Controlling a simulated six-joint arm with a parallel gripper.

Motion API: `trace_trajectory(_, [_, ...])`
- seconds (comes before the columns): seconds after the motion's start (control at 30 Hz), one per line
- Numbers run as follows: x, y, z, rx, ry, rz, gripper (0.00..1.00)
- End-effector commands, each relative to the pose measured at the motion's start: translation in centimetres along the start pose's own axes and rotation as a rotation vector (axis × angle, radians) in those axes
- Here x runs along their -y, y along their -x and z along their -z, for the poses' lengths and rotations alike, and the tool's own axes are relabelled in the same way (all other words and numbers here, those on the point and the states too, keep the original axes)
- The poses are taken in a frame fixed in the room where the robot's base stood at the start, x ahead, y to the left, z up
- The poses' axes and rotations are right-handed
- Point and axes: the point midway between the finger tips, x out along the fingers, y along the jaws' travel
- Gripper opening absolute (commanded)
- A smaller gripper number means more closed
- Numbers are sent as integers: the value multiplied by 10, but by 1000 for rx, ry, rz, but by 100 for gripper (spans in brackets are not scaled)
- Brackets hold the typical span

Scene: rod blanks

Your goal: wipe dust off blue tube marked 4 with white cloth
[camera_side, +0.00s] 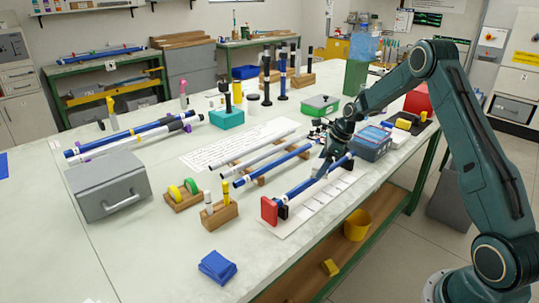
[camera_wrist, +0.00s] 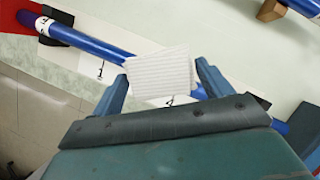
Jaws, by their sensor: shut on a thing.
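A blue tube (camera_side: 300,190) lies along a white marked sheet, its near end at a red block (camera_side: 269,210). The tube (camera_wrist: 95,44) also runs diagonally across the wrist view; a white label with a dark mark shows near its upper left end, too small to read surely. My gripper (camera_side: 328,168) is low over the tube's middle. In the wrist view, my gripper (camera_wrist: 162,86) is shut on a white ribbed cloth (camera_wrist: 160,72), which covers part of the tube between the fingers. I cannot tell how firmly the cloth presses. Dust is not discernible.
Another blue tube (camera_side: 262,169) and a pale tube (camera_side: 257,153) lie parallel to the left on wooden supports. A blue-grey case (camera_side: 371,145) stands close behind my gripper.

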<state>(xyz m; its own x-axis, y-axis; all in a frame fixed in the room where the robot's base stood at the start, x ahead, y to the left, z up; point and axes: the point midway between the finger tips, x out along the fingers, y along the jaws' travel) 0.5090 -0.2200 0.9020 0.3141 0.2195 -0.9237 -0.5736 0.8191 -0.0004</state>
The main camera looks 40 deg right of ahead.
Motion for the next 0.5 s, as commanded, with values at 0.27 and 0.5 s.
trace_trajectory(0.27, [22, 5, 14, -1, -3, 1, 60])
trace_trajectory(0.5, [39, 10, 26, -1, -2, 0, 60])
